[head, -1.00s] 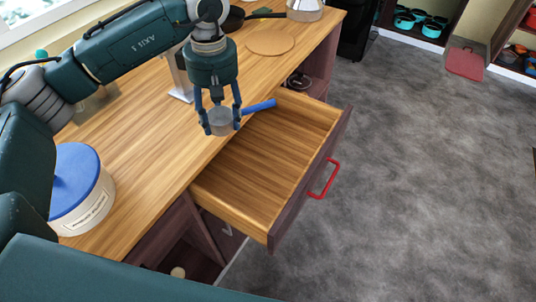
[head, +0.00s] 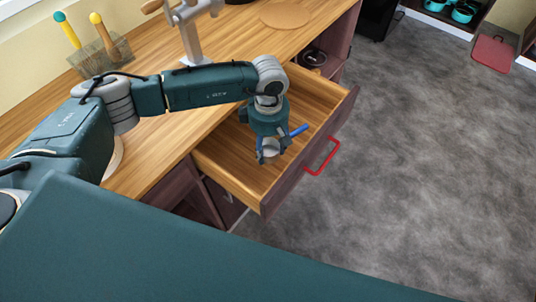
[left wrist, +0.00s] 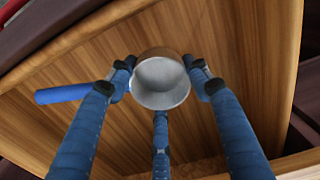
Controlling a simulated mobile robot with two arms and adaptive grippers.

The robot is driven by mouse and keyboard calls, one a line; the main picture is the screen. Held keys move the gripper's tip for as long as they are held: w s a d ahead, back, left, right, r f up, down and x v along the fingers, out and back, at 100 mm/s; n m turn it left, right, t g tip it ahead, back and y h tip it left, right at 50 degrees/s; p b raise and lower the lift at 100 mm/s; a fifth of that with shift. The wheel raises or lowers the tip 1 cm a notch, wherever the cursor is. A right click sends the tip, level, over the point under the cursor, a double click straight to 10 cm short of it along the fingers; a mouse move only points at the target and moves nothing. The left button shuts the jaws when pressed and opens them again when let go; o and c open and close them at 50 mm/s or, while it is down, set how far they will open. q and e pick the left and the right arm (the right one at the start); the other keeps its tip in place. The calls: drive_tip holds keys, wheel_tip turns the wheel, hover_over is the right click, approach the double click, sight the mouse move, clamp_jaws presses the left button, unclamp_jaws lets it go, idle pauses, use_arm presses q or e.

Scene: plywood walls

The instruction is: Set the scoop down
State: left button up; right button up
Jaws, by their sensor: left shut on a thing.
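The scoop has a grey metal cup and a blue handle (head: 298,131). In the left wrist view the cup (left wrist: 161,80) is between the blue fingers of my left gripper (left wrist: 163,95), and the handle sticks out to the left. My left gripper (head: 268,153) is shut on the cup and points down inside the open drawer (head: 228,172). Whether the cup touches the drawer floor I cannot tell. The drawer is wooden with a red handle (head: 323,157), and no other thing shows in it. My right gripper is not in view.
The wooden counter (head: 160,150) runs along the left of the drawer. A wire basket (head: 100,57) with colourful-topped utensils stands at its back left. A round board (head: 285,15) lies near the far end. Grey floor (head: 400,160) is clear to the right.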

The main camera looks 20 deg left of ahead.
sight(268, 165)
use_arm(q)
wheel_tip(268, 165, down, 3)
drive_tip(key=shift+r, duration=0.1)
wheel_tip(268, 165, down, 4)
drive_tip(key=shift+r+p, duration=0.25)
drive_tip(key=shift+p, duration=0.25)
drive_tip(key=shift+f, duration=0.25)
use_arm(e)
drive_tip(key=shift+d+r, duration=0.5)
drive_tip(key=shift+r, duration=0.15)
use_arm(q)
drive_tip(key=shift+f, duration=0.15)
drive_tip(key=o, duration=1.2)
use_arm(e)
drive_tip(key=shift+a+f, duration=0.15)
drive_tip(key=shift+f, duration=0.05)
